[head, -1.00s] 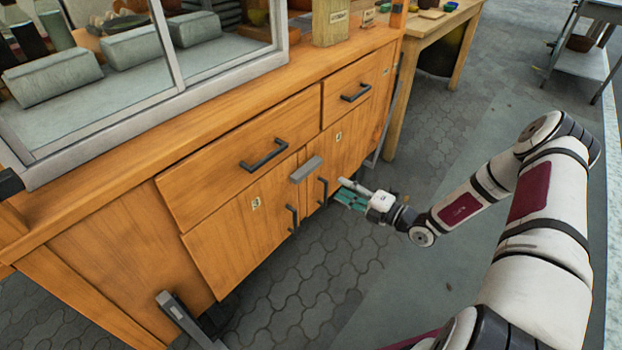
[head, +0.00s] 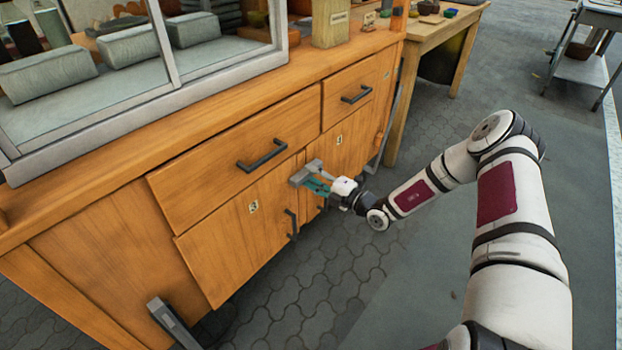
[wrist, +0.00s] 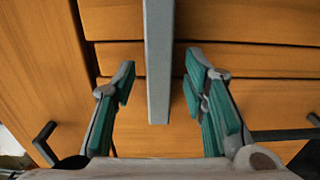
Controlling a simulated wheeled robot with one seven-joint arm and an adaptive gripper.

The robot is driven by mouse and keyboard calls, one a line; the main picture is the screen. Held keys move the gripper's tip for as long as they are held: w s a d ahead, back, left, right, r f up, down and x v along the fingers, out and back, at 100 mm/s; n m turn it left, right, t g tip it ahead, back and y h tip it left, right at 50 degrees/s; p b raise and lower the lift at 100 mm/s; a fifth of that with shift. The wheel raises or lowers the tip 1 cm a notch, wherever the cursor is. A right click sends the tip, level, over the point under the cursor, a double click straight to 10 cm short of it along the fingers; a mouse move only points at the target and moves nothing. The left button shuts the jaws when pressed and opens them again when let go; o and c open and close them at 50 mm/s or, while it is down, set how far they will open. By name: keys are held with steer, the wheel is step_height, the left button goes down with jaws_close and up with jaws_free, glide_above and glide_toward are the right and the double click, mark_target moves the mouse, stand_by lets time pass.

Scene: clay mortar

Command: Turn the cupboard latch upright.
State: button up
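The cupboard latch (head: 302,175) is a grey bar lying across the seam between the two lower wooden doors, just under the drawers. In the head view it lies roughly level, not upright. My gripper (head: 317,184) has teal-padded fingers and is right at the latch, coming from the right. In the wrist view the latch (wrist: 158,45) runs down the picture between the open fingers (wrist: 160,88), with a gap on both sides. My fingers partly cover the latch's right end in the head view.
Dark door handles flank the seam below the latch; the left one (head: 292,224) shows clearly and the right one is mostly hidden by my gripper. Drawer handles (head: 262,155) stick out above. The paved floor (head: 330,290) in front is clear.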

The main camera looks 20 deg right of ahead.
steer(key=shift+w+a, duration=0.3)
steer(key=shift+w, duration=0.1)
jaws_close()
